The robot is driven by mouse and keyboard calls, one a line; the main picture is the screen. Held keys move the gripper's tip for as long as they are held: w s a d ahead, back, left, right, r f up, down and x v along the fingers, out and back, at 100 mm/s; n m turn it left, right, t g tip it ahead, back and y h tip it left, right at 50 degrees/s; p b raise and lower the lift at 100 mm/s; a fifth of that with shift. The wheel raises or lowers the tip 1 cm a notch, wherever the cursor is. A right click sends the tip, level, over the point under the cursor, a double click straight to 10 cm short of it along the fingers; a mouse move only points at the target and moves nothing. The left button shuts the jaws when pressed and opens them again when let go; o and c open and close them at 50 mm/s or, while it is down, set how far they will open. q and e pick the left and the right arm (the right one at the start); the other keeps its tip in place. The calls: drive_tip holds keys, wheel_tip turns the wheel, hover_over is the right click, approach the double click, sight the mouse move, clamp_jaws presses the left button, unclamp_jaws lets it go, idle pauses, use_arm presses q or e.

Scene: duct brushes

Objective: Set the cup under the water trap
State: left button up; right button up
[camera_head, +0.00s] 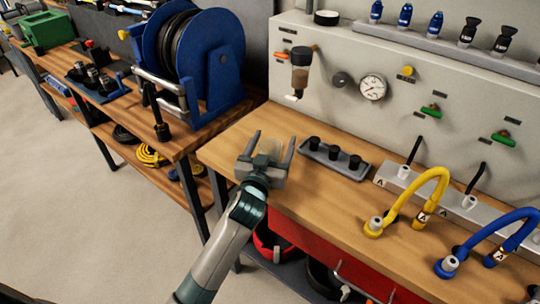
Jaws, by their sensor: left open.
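The water trap (300,74), with a dark top and a brownish clear bowl, is mounted on the pale panel, above the back of the wooden bench. My left gripper (271,142) is over the bench's left end, below and left of the trap. Its two grey fingers are spread apart. A pale, see-through, cup-like thing (269,150) shows between the fingers, partly hidden by the gripper. I cannot tell whether it touches the fingers or stands on the bench. My right gripper is not in view.
A grey tray (312,155) with several black fittings lies just right of my gripper. A yellow hose (433,185) and a blue hose (509,222) stand further right. A gauge (372,87) is on the panel. A blue hose reel (213,66) stands on the left bench.

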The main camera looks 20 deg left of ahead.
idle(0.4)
use_arm(q)
drive_tip(key=c, duration=1.2)
drive_tip(key=shift+r, duration=0.1)
drive_tip(key=shift+r, duration=0.45)
drive_tip(key=s+d+r+b, duration=0.1)
drive_tip(key=s+d+r, duration=0.7)
drive_tip(key=r, duration=0.2)
drive_tip(key=shift+s, duration=0.15)
drive_tip(key=s+a+f, duration=0.5)
drive_tip(key=a+f, duration=0.2)
drive_tip(key=a, duration=0.2)
drive_tip(key=shift+s+f+h, duration=0.25)
drive_tip(key=shift+f+h, duration=0.05)
drive_tip(key=shift+f, duration=0.1)
